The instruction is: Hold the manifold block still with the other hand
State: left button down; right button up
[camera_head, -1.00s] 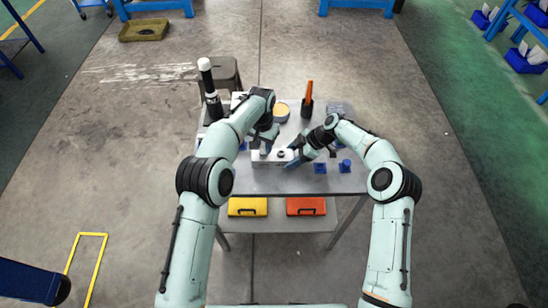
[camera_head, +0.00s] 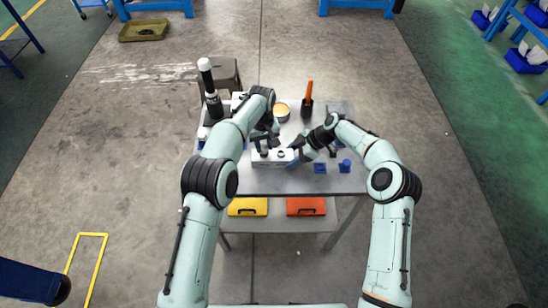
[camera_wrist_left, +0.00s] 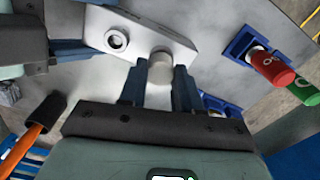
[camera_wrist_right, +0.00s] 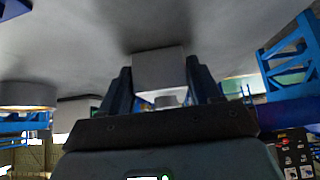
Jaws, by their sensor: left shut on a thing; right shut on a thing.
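The pale manifold block (camera_head: 270,161) lies on the grey table in front of me. It has a round dark-centred port (camera_wrist_left: 116,40) on its top face. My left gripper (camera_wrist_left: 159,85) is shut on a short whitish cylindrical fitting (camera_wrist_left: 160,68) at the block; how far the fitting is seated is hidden. My right gripper (camera_head: 292,157) is shut on the block's right end. In the right wrist view the block's end (camera_wrist_right: 160,68) sits between the two fingers.
Blue holders (camera_head: 320,168) stand right of the block. The left wrist view shows a red-capped piece (camera_wrist_left: 271,66) and a green one (camera_wrist_left: 304,89). An orange-handled tool (camera_head: 309,91) and a round yellowish container (camera_head: 281,112) stand behind. Orange (camera_head: 306,206) and yellow (camera_head: 248,206) cases lie below.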

pick_arm(q)
jog(key=shift+r, duration=0.1)
jog(key=shift+r, duration=1.8)
pick_arm(e)
jog(key=o, duration=1.3)
jog(key=shift+r, duration=0.1)
jog(key=v, duration=1.2)
